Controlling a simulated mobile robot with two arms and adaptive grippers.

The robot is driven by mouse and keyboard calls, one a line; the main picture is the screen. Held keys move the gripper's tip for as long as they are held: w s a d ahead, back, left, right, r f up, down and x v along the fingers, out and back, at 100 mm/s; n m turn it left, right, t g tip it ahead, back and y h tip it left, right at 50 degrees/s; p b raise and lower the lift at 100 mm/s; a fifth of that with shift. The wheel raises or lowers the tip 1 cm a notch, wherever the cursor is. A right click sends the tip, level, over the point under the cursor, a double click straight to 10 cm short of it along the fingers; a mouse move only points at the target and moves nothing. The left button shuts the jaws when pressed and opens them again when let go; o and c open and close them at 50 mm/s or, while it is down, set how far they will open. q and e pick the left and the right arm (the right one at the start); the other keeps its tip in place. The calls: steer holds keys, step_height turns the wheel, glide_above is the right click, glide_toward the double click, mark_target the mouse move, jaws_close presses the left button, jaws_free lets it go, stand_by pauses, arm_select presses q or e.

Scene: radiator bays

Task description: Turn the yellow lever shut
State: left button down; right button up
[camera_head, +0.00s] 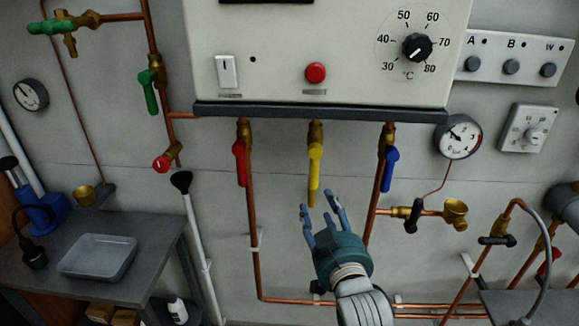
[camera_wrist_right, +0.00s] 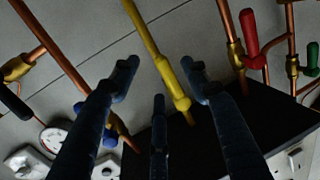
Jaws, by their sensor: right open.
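The yellow lever (camera_head: 314,175) hangs straight down from its brass valve (camera_head: 316,132) under the middle of the boiler panel, in line with the pipe. My right gripper (camera_head: 322,216) is just below the lever's lower end in the head view, with its fingers spread and pointing up. In the right wrist view the yellow lever (camera_wrist_right: 147,38) runs slantwise through the space between the open fingertips (camera_wrist_right: 158,80). I cannot tell whether any finger touches it. My left gripper is not in view.
A red lever (camera_head: 240,163) hangs left of the yellow one and a blue lever (camera_head: 390,169) hangs right of it. A small black-handled tap (camera_head: 413,215) and a gauge (camera_head: 459,137) are further right. A bench with a grey tray (camera_head: 98,257) stands at left.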

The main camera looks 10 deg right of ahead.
steer(key=t, duration=0.1)
glide_toward(317, 172)
steer(key=w, duration=0.1)
steer(key=w+p, duration=0.1)
steer(key=w, duration=0.2)
steer(key=w+p, duration=0.1)
steer(key=w, duration=0.2)
steer(key=w+p, duration=0.1)
steer(key=w, duration=0.3)
steer(key=shift+d, duration=0.3)
steer(key=shift+c, duration=0.5)
jaws_close()
